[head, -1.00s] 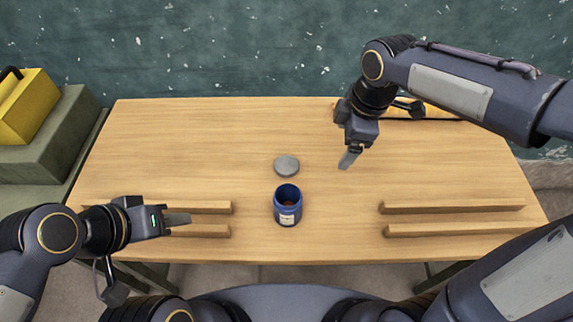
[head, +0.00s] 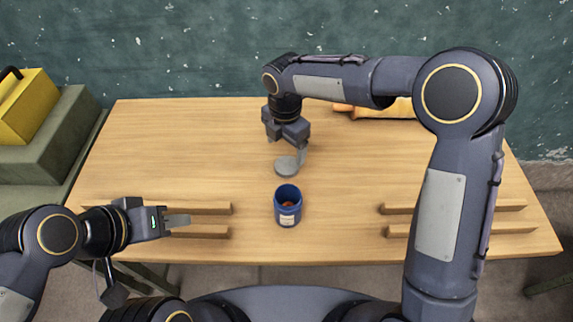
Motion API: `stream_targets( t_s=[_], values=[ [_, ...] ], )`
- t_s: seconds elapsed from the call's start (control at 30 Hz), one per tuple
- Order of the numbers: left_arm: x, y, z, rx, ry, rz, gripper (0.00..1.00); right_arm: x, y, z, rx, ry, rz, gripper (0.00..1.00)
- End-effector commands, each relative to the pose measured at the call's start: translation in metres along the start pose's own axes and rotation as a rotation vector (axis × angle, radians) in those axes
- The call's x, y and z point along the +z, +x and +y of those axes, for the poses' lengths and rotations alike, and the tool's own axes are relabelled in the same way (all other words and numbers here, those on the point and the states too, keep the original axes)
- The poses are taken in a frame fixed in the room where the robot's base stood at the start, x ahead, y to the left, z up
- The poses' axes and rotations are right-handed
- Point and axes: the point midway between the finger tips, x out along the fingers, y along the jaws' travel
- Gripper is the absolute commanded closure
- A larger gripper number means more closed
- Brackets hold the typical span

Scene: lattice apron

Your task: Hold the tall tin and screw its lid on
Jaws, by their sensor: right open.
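The tall tin (head: 287,215) is blue with a pale label. It stands upright and open-topped near the middle of the table, with something reddish-brown inside. The grey round lid (head: 286,170) lies flat on the table just behind the tin, apart from it. My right gripper (head: 289,158) is open and low over the lid, with a finger at its right side. Whether it touches the lid I cannot tell. My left gripper (head: 178,221) is off to the left of the tin, over the wooden rails; its fingers are seen edge-on and I see nothing in them.
Two wooden rails (head: 200,208) lie at the left front of the table (head: 180,140), and another pair (head: 460,230) at the right front, partly behind my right arm. An orange-tan object (head: 385,110) lies at the back edge. A yellow box (head: 27,105) stands left of the table.

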Motion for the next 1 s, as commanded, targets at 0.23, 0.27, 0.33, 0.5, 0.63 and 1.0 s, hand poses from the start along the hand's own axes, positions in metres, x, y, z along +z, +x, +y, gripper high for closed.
stream_targets(
  t_s=[0.23,0.27,0.33,0.5,0.63,1.0],
  values=[
    [0.000,0.000,0.000,0.000,0.000,0.000,0.64,0.000,0.011,-0.001,0.000,0.001,0.000,0.16],
    [0.000,0.000,0.000,0.000,0.000,0.000,0.64,0.000,0.011,-0.001,0.000,0.001,0.000,0.16],
    [0.000,0.000,0.000,0.000,0.000,0.000,0.64,0.000,0.011,-0.001,0.000,0.001,0.000,0.16],
    [-0.001,-0.002,0.001,0.000,0.000,0.000,0.64,-0.001,0.027,-0.004,-0.004,0.000,0.002,0.16],
    [-0.002,-0.003,0.001,0.000,0.000,0.000,0.64,-0.001,0.048,-0.005,-0.004,0.001,0.002,0.16],
    [-0.002,-0.003,0.001,0.000,0.000,0.000,0.64,0.000,0.063,-0.004,0.001,0.001,0.001,0.16]
  ],
)
